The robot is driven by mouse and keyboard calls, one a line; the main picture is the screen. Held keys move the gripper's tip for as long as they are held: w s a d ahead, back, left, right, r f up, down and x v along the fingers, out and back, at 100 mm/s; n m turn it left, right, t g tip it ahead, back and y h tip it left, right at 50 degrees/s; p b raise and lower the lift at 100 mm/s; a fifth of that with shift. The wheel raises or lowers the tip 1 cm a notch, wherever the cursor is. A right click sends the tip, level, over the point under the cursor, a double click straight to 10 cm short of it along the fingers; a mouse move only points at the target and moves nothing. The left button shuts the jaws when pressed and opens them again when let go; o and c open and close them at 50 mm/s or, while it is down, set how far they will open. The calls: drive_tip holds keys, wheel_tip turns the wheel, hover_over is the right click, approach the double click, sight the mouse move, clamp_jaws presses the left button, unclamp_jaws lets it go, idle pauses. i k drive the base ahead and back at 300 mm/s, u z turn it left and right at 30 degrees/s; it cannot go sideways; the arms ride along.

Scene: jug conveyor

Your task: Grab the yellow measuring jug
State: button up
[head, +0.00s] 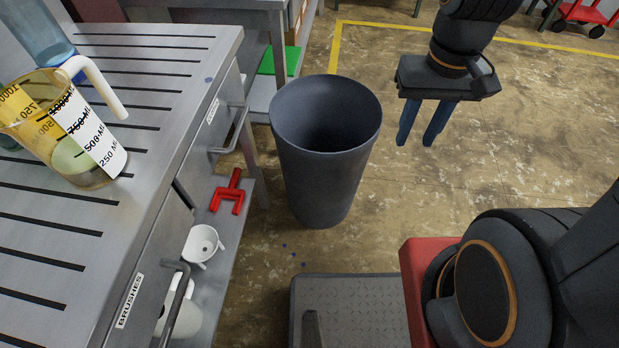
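The yellow measuring jug (62,132) is translucent, with a white scale label and a white handle. It stands on the slotted metal bench top at the left of the head view. Its left side is cut off by the picture edge. My gripper (421,140) hangs over the floor at the upper right, far from the jug, with its two blue fingers pointing down. The fingers are apart with nothing between them, so it is open and empty.
A blue clear container (35,32) stands behind the jug. The slotted bench (160,85) has drawer handles along its front. A dark bin (327,180) stands on the floor between bench and gripper. A red fitting (229,192) and white jugs (203,244) sit on a lower shelf.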

sight(41, 110)
drive_tip(key=u, duration=0.4)
drive_tip(key=k, duration=0.95)
drive_tip(key=z, duration=0.55)
